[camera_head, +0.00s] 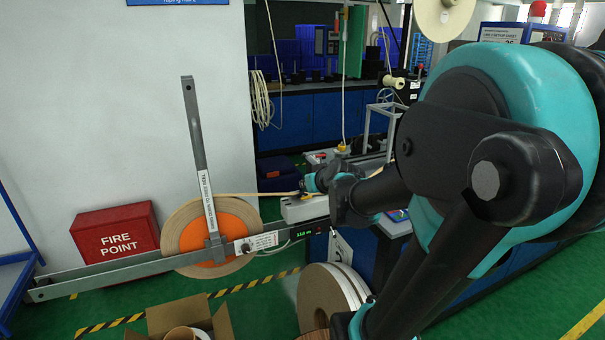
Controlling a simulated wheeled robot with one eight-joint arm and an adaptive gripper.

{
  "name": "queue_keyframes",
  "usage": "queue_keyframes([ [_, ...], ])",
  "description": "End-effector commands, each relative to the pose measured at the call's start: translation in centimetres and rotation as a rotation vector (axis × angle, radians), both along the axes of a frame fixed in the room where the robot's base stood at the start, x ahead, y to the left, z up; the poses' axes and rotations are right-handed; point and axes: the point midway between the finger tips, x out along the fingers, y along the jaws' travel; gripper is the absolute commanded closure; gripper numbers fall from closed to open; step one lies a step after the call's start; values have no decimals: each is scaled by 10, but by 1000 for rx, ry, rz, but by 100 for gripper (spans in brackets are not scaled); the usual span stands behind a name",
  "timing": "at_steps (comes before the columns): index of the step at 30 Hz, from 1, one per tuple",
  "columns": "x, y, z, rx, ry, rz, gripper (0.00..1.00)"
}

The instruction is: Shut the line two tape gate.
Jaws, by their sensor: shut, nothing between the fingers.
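A long grey bar (195,130) stands nearly upright, leaning a little left. It carries a white label whose lettering is too small to read surely; I take it for the tape gate. Its lower end meets a bracket on a long grey rail (120,273). Behind it is a tape roll (180,232) with an orange centre. Pale tape (255,194) runs from the roll toward a light grey box (303,208). My gripper (342,213) is small and dark, shut and empty, close to the right of that box and well right of the bar. Its fingertips are hard to make out.
A red fire point box (117,235) stands behind the rail at left. An open carton (180,318) and a large pale roll (325,298) are on the floor below. A white wall (90,110) is behind the bar. My arm fills the right side.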

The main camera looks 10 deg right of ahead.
Motion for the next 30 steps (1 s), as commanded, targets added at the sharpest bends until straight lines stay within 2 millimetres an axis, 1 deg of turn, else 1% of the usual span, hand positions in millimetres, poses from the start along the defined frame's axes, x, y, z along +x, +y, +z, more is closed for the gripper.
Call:
queue_keyframes([
  [3,-10,-3,-13,0,0,-2,100],
  [9,-22,-5,-36,0,0,-1,100],
  [18,-31,-7,-68,-1,1,-1,100],
  [24,-33,-7,-82,-1,1,-1,100],
  [30,-33,-7,-89,-1,4,1,100],
])
